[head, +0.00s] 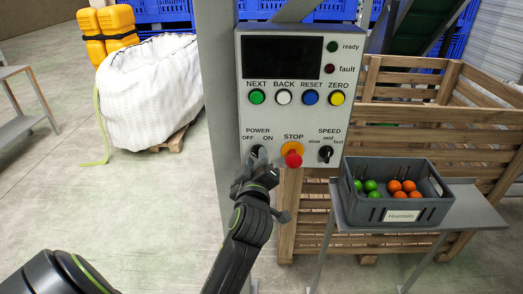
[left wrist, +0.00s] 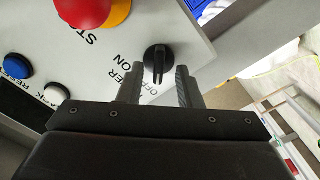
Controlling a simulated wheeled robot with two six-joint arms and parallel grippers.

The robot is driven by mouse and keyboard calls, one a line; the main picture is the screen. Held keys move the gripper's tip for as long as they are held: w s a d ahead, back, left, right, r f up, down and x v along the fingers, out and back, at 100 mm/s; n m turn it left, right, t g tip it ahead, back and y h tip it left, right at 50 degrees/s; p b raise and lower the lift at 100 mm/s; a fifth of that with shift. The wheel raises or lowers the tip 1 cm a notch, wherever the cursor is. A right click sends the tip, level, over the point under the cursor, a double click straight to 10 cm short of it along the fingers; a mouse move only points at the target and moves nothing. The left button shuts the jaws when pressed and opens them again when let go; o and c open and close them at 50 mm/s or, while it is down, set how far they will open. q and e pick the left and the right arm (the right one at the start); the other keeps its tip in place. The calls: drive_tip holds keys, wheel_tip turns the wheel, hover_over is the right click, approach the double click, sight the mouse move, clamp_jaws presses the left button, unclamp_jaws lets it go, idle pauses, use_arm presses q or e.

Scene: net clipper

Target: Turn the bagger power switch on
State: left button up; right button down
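The grey control panel (head: 292,115) stands upright in the head view. Its black power switch (head: 258,151) is at the lower left, below the OFF and ON labels, partly covered by my left gripper. My left gripper (head: 252,172) is just below and in front of the switch. In the left wrist view the switch (left wrist: 157,60) lies between the tips of the open left gripper (left wrist: 158,75), with a gap on both sides. Its bar runs up and down in that picture; which label it points at I cannot tell for sure. My right gripper is not in view.
A red stop button (head: 293,159) sits right of the switch, with a black speed knob (head: 326,153) further right. A grey crate (head: 402,211) of green and orange balls stands on a small table at right. A wooden crate (head: 400,137) is behind it.

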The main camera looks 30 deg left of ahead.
use_arm(q)
drive_tip(key=shift+w+a, duration=0.1)
drive_tip(key=shift+r, duration=0.1)
drive_tip(key=shift+c, duration=0.5)
clamp_jaws()
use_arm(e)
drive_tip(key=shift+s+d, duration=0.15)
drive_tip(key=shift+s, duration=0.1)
